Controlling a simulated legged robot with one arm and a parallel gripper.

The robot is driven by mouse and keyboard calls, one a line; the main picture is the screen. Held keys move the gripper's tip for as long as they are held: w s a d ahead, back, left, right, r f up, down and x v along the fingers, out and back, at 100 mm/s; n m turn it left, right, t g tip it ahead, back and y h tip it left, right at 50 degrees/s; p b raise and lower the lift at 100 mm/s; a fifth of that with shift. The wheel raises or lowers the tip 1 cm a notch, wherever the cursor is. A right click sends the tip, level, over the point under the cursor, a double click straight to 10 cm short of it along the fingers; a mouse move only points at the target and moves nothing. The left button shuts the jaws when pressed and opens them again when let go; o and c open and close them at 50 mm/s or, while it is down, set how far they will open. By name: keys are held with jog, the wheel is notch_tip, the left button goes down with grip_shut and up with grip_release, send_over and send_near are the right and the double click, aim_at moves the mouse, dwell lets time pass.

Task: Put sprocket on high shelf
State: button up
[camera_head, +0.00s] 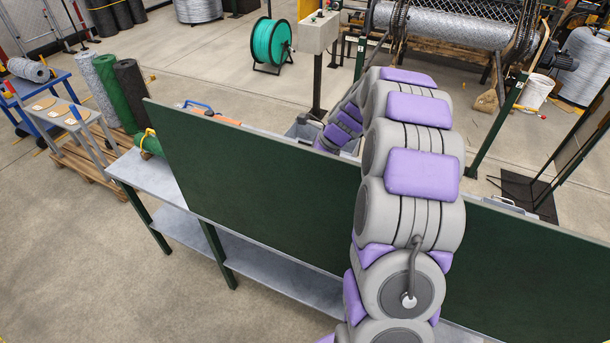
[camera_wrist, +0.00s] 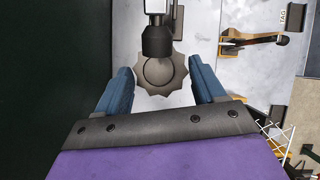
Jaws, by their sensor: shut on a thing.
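In the wrist view, my gripper (camera_wrist: 161,80) has its two blue fingers on either side of a grey toothed sprocket (camera_wrist: 159,75) and is shut on it. A dark cylindrical part (camera_wrist: 157,40) overlaps the sprocket's upper side; I cannot tell whether it is joined to it. A light grey surface (camera_wrist: 215,70) lies behind. In the head view, my arm reaches over a dark green panel (camera_head: 270,180) on a bench, and my gripper and the sprocket are hidden behind it. I cannot clearly make out a high shelf; a pale lower shelf (camera_head: 200,225) runs under the bench.
In the wrist view, a tool with a dark head (camera_wrist: 262,40) and a white wire rack (camera_wrist: 275,140) lie at right, and a dark wall fills the left. In the head view, a grey post box (camera_head: 318,33) and green reel (camera_head: 272,42) stand beyond. Floor at left front is clear.

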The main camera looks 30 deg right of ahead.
jog(key=shift+a+f, duration=0.1)
jog(key=shift+a, duration=0.05)
jog(key=shift+d+f, duration=0.3)
jog(key=shift+d, duration=0.1)
jog(key=f, duration=0.1)
jog(key=d+f, duration=0.1)
jog(key=shift+d+f, duration=0.2)
jog(key=shift+f, duration=0.55)
jog(key=shift+c, duration=0.7)
jog(key=shift+a+r, duration=0.15)
jog(key=shift+a, duration=1)
jog(key=o, duration=1.2)
jog(key=shift+a, duration=0.25)
jog(key=o, duration=0.4)
jog(key=shift+d, duration=0.65)
jog(key=shift+c, duration=0.2)
jog(key=shift+d, duration=0.55)
jog(key=shift+a, duration=0.8)
jog(key=v, duration=1.2)
jog(key=shift+d, duration=0.25)
